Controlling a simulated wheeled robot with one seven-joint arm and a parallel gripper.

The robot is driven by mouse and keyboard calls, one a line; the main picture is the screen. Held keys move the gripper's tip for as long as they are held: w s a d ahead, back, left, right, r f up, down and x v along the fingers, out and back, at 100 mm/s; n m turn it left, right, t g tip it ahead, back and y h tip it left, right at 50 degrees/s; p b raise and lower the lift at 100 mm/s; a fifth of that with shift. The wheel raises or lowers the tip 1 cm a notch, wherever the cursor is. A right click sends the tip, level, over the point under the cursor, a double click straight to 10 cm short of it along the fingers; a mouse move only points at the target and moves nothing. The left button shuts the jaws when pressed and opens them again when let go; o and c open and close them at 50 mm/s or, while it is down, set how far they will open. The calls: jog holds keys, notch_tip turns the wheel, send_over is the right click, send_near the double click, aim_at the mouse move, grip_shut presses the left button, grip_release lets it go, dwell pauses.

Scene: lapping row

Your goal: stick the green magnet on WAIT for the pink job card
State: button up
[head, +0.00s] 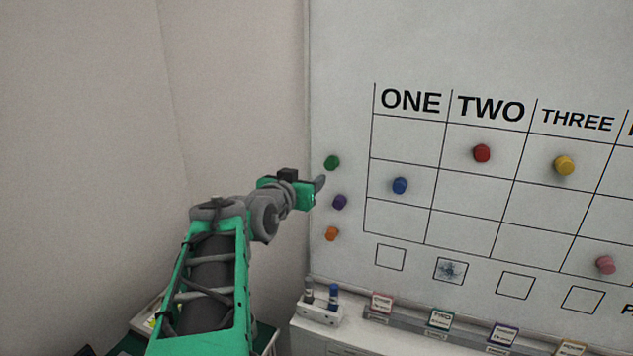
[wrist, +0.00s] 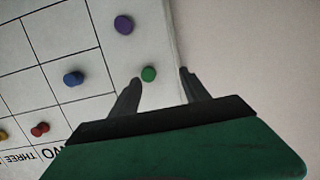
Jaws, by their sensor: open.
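The green magnet (head: 332,162) sticks on the whiteboard's left margin, above a purple and an orange magnet. My gripper (head: 318,183) is at the board's left edge, just below and left of the green magnet in the head view. In the wrist view my gripper (wrist: 160,78) is open, and the green magnet (wrist: 148,74) shows between the fingertips, nearer the left one; I cannot tell the remaining distance to it. A card with a pinkish top (head: 382,301) stands leftmost on the ledge; its writing is too small to read. No WAIT label is legible.
The board grid has columns ONE, TWO and THREE, with blue (head: 400,185), red (head: 482,153), yellow (head: 564,165) and pink (head: 605,265) magnets. Purple (head: 339,202) and orange (head: 331,233) magnets are close to my gripper. A marker holder (head: 319,314) stands below. Bare wall lies left.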

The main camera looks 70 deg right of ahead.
aim_at(330, 166)
jog(key=shift+m+g, duration=0.3)
jog(key=shift+g, duration=0.1)
jog(key=s+d+p, duration=0.1)
jog(key=d, duration=0.2)
jog(key=s+d, duration=0.1)
jog(key=d, duration=0.1)
jog(key=s+d+p, duration=0.1)
jog(key=d, duration=0.2)
jog(key=shift+s+d+f+p, duration=0.1)
jog(key=shift+s+d+p, duration=0.05)
jog(key=shift+d+p, duration=0.2)
jog(key=shift+a, duration=0.1)
grip_shut()
jog(key=shift+a, duration=0.1)
jog(key=shift+f+b+v, duration=0.15)
jog(key=shift+b+v, duration=0.3)
jog(key=shift+v, duration=0.25)
jog(key=shift+f+b+v, duration=0.1)
jog(key=shift+b+v, duration=0.3)
jog(key=shift+v, duration=0.25)
jog(key=shift+a, duration=0.15)
